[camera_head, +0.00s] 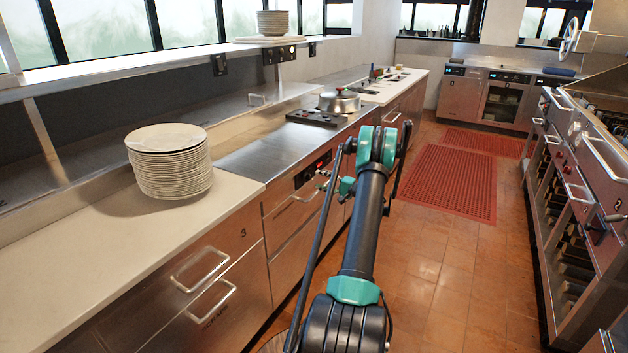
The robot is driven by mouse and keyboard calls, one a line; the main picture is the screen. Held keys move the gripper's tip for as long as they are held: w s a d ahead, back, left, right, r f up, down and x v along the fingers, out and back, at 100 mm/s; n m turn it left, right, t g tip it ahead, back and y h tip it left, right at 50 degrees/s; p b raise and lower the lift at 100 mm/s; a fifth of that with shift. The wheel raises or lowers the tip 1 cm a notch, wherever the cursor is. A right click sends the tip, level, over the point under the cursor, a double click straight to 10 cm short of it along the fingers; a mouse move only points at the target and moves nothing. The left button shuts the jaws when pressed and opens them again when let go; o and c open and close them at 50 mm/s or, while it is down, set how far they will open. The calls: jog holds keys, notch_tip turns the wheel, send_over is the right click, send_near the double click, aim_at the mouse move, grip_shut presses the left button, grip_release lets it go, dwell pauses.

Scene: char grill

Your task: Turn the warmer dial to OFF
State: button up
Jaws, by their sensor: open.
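A control panel (309,174) with a small red display is set in the front of the left steel counter, just left of my arm. Small knob-like shapes show at its right end, too small to tell which is the warmer dial or where it points.
A stack of white plates (170,165) stands on the left counter. A lidded pot (340,101) stands near a black burner (317,117). Red floor mats (450,183) lie in the aisle. A steel grill line (575,190) bounds the right side.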

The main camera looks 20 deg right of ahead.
jog(key=v, duration=0.7)
jog(key=shift+s+d, duration=0.1)
